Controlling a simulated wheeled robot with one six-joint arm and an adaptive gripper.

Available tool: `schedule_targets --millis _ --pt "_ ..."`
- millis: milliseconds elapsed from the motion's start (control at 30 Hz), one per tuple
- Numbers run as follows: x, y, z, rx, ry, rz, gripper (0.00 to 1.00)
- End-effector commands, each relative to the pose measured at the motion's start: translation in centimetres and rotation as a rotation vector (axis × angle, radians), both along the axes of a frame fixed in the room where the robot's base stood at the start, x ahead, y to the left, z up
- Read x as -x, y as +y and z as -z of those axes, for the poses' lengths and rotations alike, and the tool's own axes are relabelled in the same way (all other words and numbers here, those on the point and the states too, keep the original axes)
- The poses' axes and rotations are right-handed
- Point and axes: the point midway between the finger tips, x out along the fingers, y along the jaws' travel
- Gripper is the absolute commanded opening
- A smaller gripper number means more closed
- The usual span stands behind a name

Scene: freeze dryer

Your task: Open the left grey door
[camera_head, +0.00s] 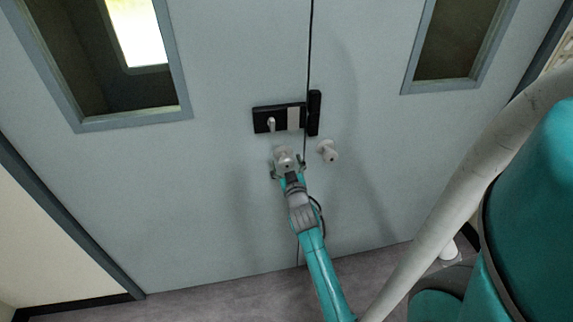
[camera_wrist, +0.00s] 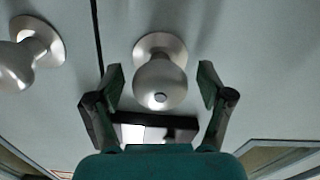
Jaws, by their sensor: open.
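The left grey door (camera_head: 200,200) is shut, its edge meeting the right door at a thin dark seam. A silver round knob (camera_head: 284,155) sits on the left door near the seam. My gripper (camera_head: 288,172) is at this knob. In the wrist view the knob (camera_wrist: 160,80) lies between the two open fingers of my gripper (camera_wrist: 160,88), with a visible gap on each side. The fingers do not appear to touch it. The wrist view looks turned over, with the seam left of the knob.
A second knob (camera_head: 328,151) is on the right door (camera_head: 400,170), close beside my gripper; it also shows in the wrist view (camera_wrist: 18,62). A black lock plate (camera_head: 264,119) is above the left knob. Grey floor (camera_head: 200,302) in front looks clear.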

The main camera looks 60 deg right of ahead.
Motion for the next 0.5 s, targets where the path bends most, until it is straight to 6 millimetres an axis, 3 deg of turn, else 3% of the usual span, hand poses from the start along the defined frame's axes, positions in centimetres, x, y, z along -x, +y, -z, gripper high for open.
schedule_targets --millis 100,400,500 --pt "0.01 0.0 0.0 0.0 0.0 0.0 0.77" --pt "0.02 0.02 -0.01 0.0 0.0 0.0 0.02" --pt "0.02 0.02 -0.01 0.0 0.0 0.0 0.0"
